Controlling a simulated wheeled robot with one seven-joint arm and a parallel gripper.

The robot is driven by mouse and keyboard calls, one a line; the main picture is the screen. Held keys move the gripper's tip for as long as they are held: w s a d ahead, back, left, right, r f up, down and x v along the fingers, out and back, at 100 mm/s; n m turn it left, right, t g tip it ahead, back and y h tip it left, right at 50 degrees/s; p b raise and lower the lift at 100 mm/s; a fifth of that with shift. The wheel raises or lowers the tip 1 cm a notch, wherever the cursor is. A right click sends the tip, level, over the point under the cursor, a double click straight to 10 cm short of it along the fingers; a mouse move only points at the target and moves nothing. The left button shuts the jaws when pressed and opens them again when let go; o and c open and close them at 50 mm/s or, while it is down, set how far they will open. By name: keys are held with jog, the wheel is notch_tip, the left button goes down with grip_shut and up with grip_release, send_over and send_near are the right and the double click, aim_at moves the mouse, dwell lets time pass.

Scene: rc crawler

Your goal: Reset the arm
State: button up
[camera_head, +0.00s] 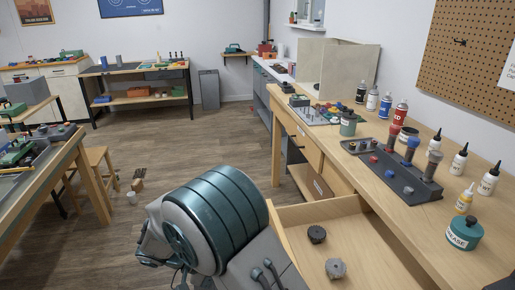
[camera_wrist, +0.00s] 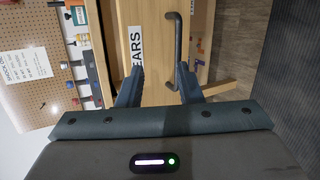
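My gripper (camera_wrist: 161,72) is open and empty in the wrist view, its two dark fingers spread apart. Beyond the fingers is a wooden drawer front (camera_wrist: 154,20) with a white label ending in "EARS" (camera_wrist: 136,45) and a dark bar handle (camera_wrist: 177,45). The handle lies in the gap between the fingers as seen, but I cannot tell how near it is. In the head view my arm fills the lower middle and my gripper is hidden. The drawer (camera_head: 303,213) stands pulled out, with a black gear (camera_head: 316,234) and a grey gear (camera_head: 336,268) inside.
The workbench (camera_head: 392,213) on the right carries a dark tray (camera_head: 398,180) with coloured shock-like parts, several bottles (camera_head: 458,158) and a green grease pot (camera_head: 464,234). Another bench (camera_head: 70,160) and a stool (camera_head: 100,165) stand at left. The wood floor (camera_head: 205,140) between is mostly clear.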

jog(key=s+d+r+m+t+y+p, duration=0.1)
jog(key=s+d+r+y+p, duration=0.2)
jog(key=d+r+y, duration=0.3)
jog(key=s+d+r+m+t+y+p, duration=0.1)
jog(key=s+d+r+y+p, duration=0.2)
jog(key=s+d+r+y, duration=0.3)
jog(key=d+r, duration=0.4)
jog(key=d, duration=0.3)
jog(key=shift+d+r+y, duration=0.25)
jog(key=shift+d+y, duration=0.1)
jog(key=shift+y, duration=0.05)
